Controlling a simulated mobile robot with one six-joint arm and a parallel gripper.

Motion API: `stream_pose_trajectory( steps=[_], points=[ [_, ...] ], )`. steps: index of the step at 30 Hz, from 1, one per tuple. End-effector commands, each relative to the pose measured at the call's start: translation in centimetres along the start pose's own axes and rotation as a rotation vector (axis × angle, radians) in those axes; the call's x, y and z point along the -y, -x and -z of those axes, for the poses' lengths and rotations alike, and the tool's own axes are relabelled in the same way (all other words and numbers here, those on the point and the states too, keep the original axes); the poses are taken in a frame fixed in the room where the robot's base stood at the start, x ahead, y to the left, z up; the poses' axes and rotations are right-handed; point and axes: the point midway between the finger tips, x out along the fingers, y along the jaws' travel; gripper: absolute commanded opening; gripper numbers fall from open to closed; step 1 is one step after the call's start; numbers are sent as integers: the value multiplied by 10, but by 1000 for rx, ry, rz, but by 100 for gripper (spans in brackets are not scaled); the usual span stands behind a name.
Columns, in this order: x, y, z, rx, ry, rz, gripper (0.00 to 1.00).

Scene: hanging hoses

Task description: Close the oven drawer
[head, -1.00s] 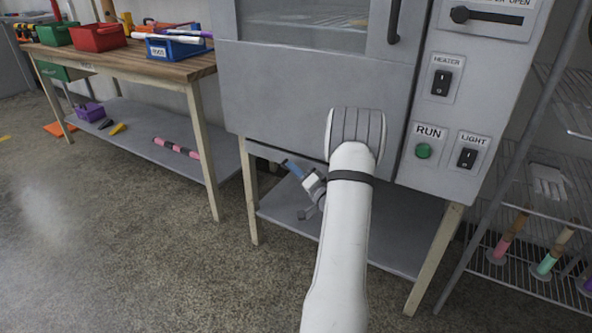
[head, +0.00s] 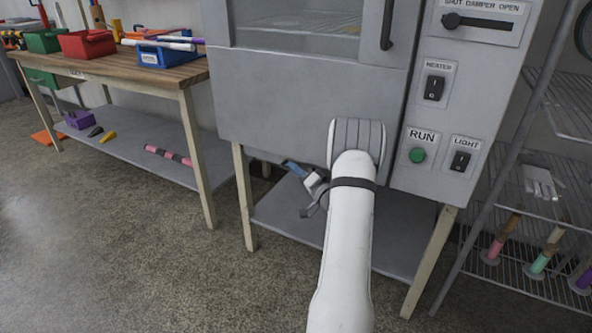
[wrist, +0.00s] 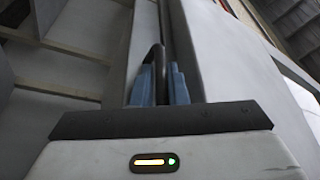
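The grey oven (head: 305,85) stands on pale legs in the head view, with a window and a dark handle (head: 389,25). I cannot make out a separate open drawer; my arm covers part of the oven's lower front. My gripper (head: 291,166) is low by the oven's bottom edge, partly hidden behind my arm. In the wrist view my gripper's blue fingertips (wrist: 159,84) stand slightly apart at a dark curved bar (wrist: 156,56), beside a pale grey panel (wrist: 225,65). I cannot tell whether they grip the bar.
A wooden bench (head: 165,75) with red, green and blue bins is at the left. A wire rack (head: 545,185) stands close at the right. A grey shelf (head: 275,215) lies under the oven. The floor at the front left is clear.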

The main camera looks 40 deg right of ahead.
Motion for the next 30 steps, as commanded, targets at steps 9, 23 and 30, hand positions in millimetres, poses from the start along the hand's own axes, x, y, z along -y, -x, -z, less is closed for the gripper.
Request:
stream_pose_trajectory(
  steps=[9, 23, 30],
  points=[
    [0, -1, 0, -2, 1, -1, 33],
    [0, 3, -1, 1, -1, -2, 33],
    [2, 40, 1, -2, -1, -2, 33]
  ],
)
